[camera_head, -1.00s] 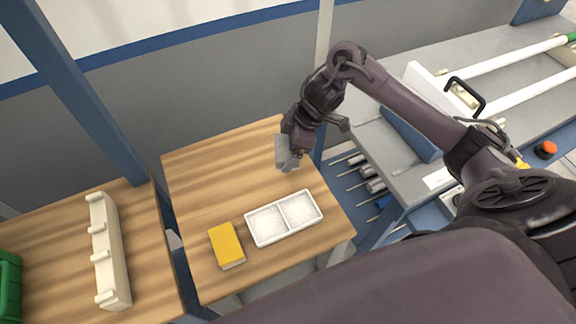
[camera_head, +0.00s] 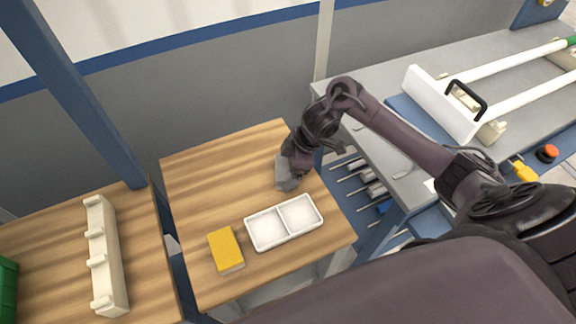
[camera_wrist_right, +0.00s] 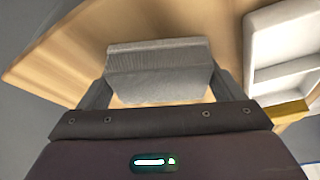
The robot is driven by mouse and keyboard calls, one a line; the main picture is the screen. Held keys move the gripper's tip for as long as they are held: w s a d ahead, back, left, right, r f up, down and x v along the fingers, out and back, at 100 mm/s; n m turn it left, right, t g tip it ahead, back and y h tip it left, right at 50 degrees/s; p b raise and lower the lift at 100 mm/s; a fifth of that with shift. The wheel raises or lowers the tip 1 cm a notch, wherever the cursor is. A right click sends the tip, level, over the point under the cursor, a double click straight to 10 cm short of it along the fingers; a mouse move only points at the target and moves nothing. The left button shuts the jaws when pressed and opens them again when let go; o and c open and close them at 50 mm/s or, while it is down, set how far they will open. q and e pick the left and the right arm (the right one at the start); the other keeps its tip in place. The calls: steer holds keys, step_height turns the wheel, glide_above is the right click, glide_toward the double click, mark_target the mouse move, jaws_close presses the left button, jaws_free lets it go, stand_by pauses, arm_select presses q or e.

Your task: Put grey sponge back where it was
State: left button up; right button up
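The grey sponge (camera_head: 286,176) is at my right gripper (camera_head: 292,166), at the right rear of the small wooden table, behind the white tray. In the right wrist view the sponge (camera_wrist_right: 160,68) lies between the two fingers of the right gripper (camera_wrist_right: 160,85), which close on its sides. The head view does not show clearly whether its underside touches the table. My left gripper is not in view.
The white two-compartment tray (camera_head: 250,232) stands empty on the wooden table (camera_head: 205,180). A yellow sponge (camera_head: 226,248) lies left of it. A cream rack (camera_head: 103,255) stands on the left table. A grey bench (camera_head: 420,85) with white pipes is at the right.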

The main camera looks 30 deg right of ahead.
steer(key=shift+o, duration=1)
steer(key=shift+r, duration=0.15)
steer(key=p+v, duration=0.1)
steer(key=v, duration=1.1)
steer(key=shift+a, duration=0.1)
